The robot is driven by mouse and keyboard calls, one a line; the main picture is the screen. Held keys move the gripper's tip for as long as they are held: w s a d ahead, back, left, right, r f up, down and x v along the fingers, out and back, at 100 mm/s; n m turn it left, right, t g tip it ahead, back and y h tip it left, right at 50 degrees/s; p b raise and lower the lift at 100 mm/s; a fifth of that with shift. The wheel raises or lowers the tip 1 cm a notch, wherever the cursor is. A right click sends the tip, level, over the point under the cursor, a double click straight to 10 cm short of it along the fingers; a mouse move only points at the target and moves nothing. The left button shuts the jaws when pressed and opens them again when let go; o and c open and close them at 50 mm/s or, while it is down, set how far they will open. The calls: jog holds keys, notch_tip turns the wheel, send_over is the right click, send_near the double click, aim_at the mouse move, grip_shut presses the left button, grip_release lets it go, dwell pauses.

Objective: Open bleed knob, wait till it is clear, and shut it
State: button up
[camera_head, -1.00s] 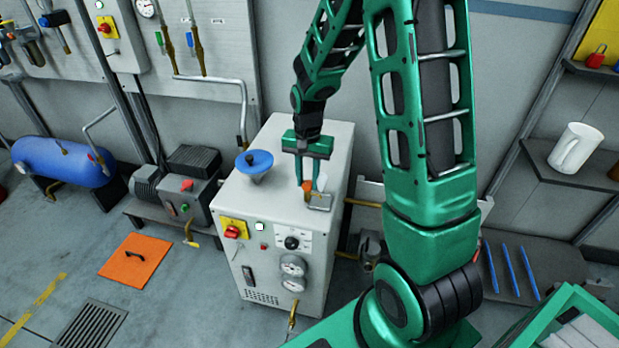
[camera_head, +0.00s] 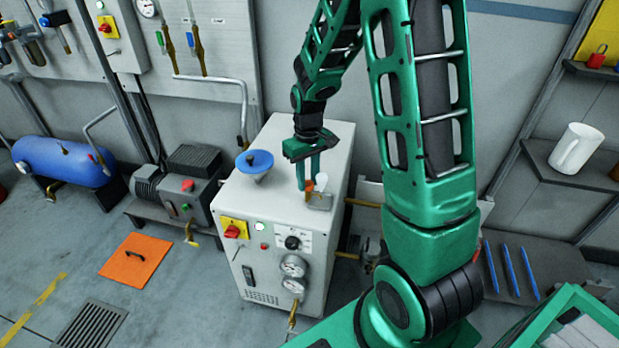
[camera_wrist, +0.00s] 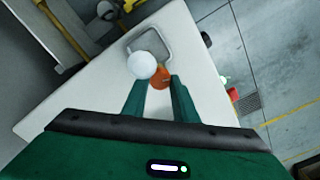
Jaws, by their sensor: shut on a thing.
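The orange bleed knob (camera_head: 305,187) is on top of the white cabinet (camera_head: 243,196), near its right edge. It also shows in the wrist view (camera_wrist: 160,77), between my fingertips. My gripper (camera_head: 309,183) points down from above and is shut on the knob. A small white ball-shaped part (camera_head: 321,181) stands right beside the knob; in the wrist view (camera_wrist: 142,65) it partly covers the knob's left side. A small grey metal tray (camera_head: 320,202) lies beside them. My fingers hide part of the knob.
The cabinet front bears a red switch (camera_head: 232,231), a black dial (camera_head: 292,242) and gauges (camera_head: 293,265). A grey pump unit (camera_head: 180,190) stands to the left.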

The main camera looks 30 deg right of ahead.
aim_at(307, 182)
jog(key=shift+w+a+r+n, duration=0.1)
jog(key=shift+w+n, duration=0.1)
jog(key=shift+n, duration=0.8)
jog(key=o, duration=1)
jog(key=shift+o, duration=0.3)
jog(key=shift+s, duration=0.15)
notch_tip(307, 182, up, 11)
jog(key=shift+f, duration=0.2)
